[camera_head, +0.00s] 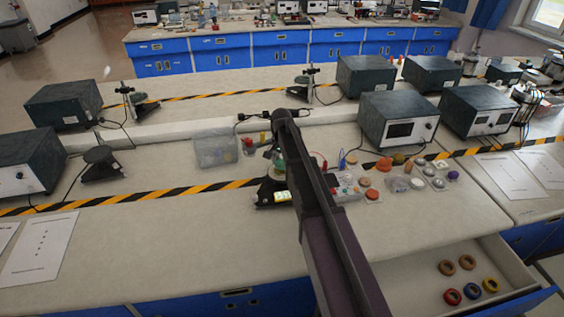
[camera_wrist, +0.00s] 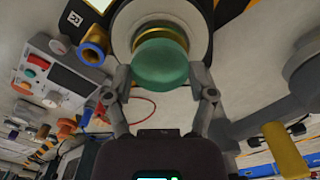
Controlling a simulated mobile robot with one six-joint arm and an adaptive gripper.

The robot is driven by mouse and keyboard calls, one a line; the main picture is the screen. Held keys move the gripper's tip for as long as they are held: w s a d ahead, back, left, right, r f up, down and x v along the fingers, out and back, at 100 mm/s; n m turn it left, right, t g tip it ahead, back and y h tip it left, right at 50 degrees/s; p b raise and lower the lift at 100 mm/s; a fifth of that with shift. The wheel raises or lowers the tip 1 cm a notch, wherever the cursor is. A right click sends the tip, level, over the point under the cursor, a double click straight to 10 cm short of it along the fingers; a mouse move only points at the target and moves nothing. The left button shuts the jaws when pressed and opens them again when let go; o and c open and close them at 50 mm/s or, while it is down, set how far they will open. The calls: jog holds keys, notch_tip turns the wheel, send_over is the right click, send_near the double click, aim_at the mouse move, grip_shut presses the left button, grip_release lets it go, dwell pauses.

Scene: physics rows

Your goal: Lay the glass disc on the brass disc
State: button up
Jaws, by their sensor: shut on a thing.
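The green glass disc (camera_wrist: 162,64) is between the two fingers of my gripper (camera_wrist: 162,78) in the wrist view, and the gripper is shut on it. The brass disc (camera_wrist: 148,34) shows just beyond it, on a pale round plate (camera_wrist: 199,30). The glass disc hides part of the brass disc, and I cannot tell whether the two touch. In the head view my arm covers most of the gripper, and a bit of green (camera_head: 278,161) shows beside it. The brass disc cannot be made out there.
A black device with a lit display (camera_head: 282,197) stands under the plate. A clear bin (camera_head: 214,148) is to its left. Several small discs and knobs (camera_head: 372,195) lie to the right. An open drawer (camera_head: 405,272) holds several rings.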

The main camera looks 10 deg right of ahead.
jog(key=shift+f+b, duration=0.55)
dwell(0.7)
jog(key=o, duration=1.1)
jog(key=shift+r, duration=0.2)
jog(key=shift+r+p, duration=3.35)
jog(key=shift+p, duration=0.2)
jog(key=shift+s, duration=0.15)
jog(key=s+n, duration=0.7)
jog(key=s, duration=2.2)
jog(key=shift+n, duration=0.4)
jog(key=shift+d, duration=0.1)
